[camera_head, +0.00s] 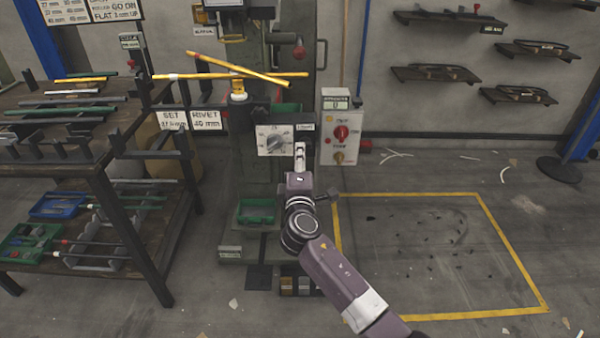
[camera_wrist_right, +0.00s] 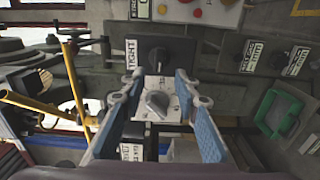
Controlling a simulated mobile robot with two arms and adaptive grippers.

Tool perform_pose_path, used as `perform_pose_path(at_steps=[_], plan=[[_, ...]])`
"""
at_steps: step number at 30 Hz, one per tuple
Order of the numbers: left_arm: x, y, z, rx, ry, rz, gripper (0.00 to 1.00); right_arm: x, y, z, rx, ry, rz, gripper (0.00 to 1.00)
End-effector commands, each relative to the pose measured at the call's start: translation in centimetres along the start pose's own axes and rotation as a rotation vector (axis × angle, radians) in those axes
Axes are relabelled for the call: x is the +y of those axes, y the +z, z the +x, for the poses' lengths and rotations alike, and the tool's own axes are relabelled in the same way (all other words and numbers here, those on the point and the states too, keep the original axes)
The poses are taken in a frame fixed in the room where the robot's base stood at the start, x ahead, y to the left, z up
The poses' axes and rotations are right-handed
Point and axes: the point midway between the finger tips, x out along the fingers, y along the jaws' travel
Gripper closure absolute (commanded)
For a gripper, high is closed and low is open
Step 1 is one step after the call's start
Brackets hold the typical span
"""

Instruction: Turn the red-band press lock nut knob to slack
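The lock nut knob (camera_wrist_right: 157,60) is a dark round knob beside a TIGHT label (camera_wrist_right: 131,54) in the right wrist view. In the head view the label (camera_head: 304,127) shows, but my right gripper hides the knob. My right gripper (camera_wrist_right: 158,80) is open and empty, its two fingertips pointing toward the knob, one on either side; I cannot tell if they touch it. It also shows in the head view (camera_head: 300,146), in front of the press (camera_head: 255,175). A grey dial knob (camera_wrist_right: 157,103) sits on a white plate (camera_head: 264,150) beside it. No red band is clearly visible. My left gripper is out of view.
A control box (camera_head: 328,150) with a red knob (camera_head: 341,133) stands right of the press. A rack table (camera_head: 90,165) with rods and bins stands left. The yellow-outlined floor area (camera_head: 430,250) is open.

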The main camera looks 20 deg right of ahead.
Motion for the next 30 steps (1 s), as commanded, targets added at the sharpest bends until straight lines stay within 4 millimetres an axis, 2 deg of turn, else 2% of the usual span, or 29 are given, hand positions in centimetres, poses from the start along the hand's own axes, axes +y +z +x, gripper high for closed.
perform_pose_path(at_steps=[6, 12, 17, 30], plan=[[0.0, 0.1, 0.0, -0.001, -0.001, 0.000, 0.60, -0.1, -0.1, -4.4, 0.001, -0.002, 0.001, 0.71], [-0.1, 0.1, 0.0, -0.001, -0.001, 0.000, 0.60, -0.1, -0.1, -6.9, 0.001, -0.002, 0.000, 0.71], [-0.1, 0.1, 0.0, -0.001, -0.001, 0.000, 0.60, 0.0, 0.0, -7.6, 0.000, -0.001, -0.001, 0.71], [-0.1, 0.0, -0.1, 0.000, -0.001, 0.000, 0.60, -0.2, 0.1, -7.7, -0.003, -0.007, 0.006, 0.71]])
